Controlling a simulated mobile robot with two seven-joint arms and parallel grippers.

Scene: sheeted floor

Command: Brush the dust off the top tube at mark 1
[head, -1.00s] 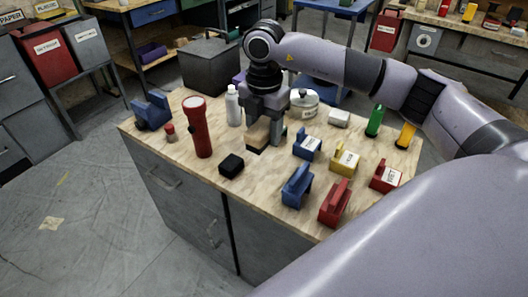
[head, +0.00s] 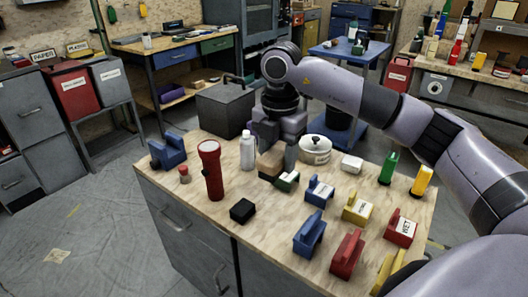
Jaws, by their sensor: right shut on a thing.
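My right gripper (head: 276,147) is shut on a brown wooden block-shaped tool (head: 270,162), which looks like a brush. It holds the tool just above or at the workbench top (head: 215,222), behind a small green holder with a white label (head: 287,181). Its lower side is partly hidden, so I cannot tell whether it touches the bench. My left gripper is not in view. No top tube and no mark 1 are visible in the head view.
Labelled blue (head: 319,191), yellow (head: 357,208) and red (head: 400,228) holders fill the right side. A dark box (head: 226,108) stands behind.

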